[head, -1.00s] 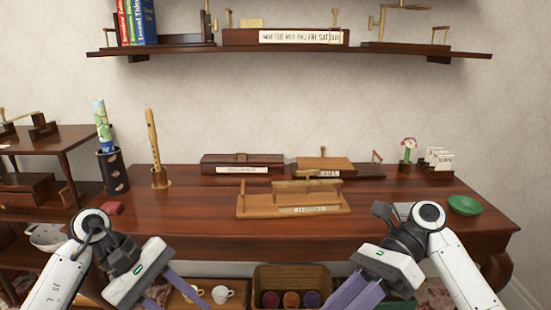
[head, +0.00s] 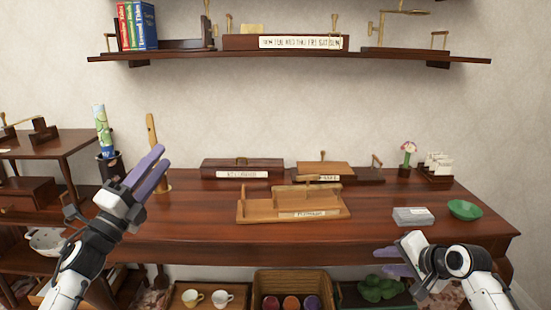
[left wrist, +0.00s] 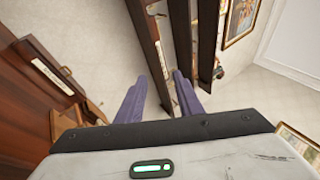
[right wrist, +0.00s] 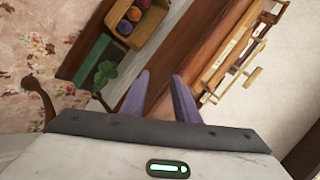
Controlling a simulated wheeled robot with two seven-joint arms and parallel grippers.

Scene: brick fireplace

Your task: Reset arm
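My left gripper (head: 160,157) is raised over the left part of the brown desk (head: 210,225), its purple fingers pointing up and right. The fingers are apart with nothing between them, as the left wrist view (left wrist: 160,85) shows. They partly cover the wooden recorder (head: 152,135) in the head view. My right gripper (head: 384,261) is low at the desk's front right edge, its fingers pointing left. The right wrist view (right wrist: 160,85) shows those fingers apart and empty.
A light wooden stand (head: 265,208), two dark boxes, a grey box (head: 413,217) and a green bowl (head: 465,209) are on the desk. A wall shelf (head: 290,55) is above. Baskets and cups (head: 222,298) are below. The desk's front middle is clear.

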